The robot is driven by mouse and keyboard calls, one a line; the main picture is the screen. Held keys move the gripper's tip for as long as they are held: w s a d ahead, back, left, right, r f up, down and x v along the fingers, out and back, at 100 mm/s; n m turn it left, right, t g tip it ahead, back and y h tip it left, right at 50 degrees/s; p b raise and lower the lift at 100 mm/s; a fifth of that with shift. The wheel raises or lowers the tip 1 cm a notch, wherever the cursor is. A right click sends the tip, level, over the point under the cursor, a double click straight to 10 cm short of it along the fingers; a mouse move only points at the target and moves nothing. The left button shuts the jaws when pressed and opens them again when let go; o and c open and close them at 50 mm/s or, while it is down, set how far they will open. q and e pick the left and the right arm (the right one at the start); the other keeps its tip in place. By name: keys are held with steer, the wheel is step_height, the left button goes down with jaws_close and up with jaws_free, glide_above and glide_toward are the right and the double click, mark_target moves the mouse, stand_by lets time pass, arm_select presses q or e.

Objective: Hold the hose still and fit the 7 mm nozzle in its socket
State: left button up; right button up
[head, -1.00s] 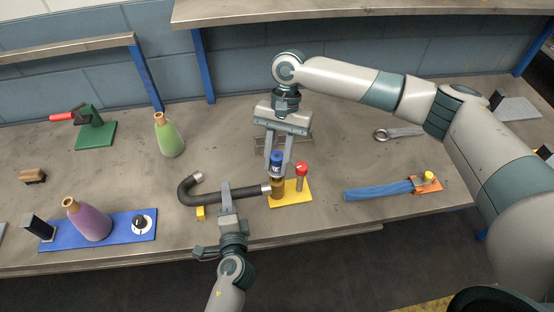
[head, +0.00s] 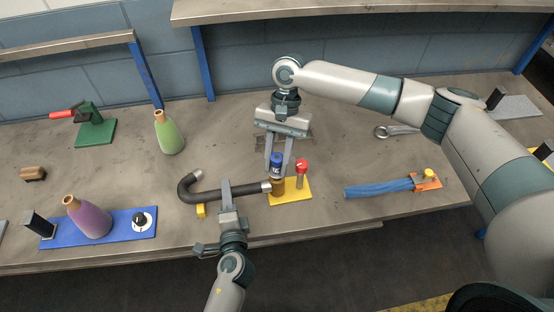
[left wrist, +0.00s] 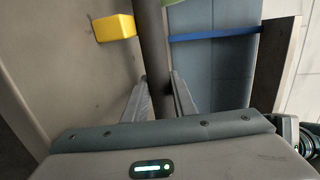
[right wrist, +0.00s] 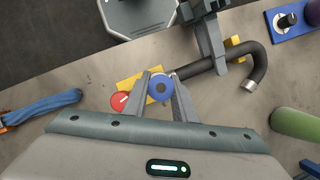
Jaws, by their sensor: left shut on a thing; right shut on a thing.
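The dark hose (head: 248,191) lies along the bench, its left end bent back in a hook with a metal tip. My left gripper (head: 226,186) is shut on its straight part; the left wrist view shows the hose (left wrist: 154,45) between the fingers. My right gripper (head: 279,166) is shut on a blue-topped nozzle (head: 277,159), which stands upright over a brass-coloured piece (head: 278,186) on a yellow plate (head: 293,197), by the hose's right end. The blue top also shows in the right wrist view (right wrist: 161,88). Its size marking is unreadable, and I cannot tell how deep it sits.
A red-topped post (head: 301,170) stands on the plate just right of my right gripper. A green bottle (head: 168,135) and a purple bottle (head: 90,219) stand left. A wrench (head: 398,131) lies behind. The bench between them is clear.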

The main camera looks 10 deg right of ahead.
steer(key=shift+f, duration=1.2)
steer(key=o, duration=1.1)
steer(key=shift+r, duration=0.1)
steer(key=v, duration=1.1)
steer(key=shift+w+d+r, duration=0.15)
steer(key=shift+w+r, duration=0.05)
steer(key=shift+r, duration=0.15)
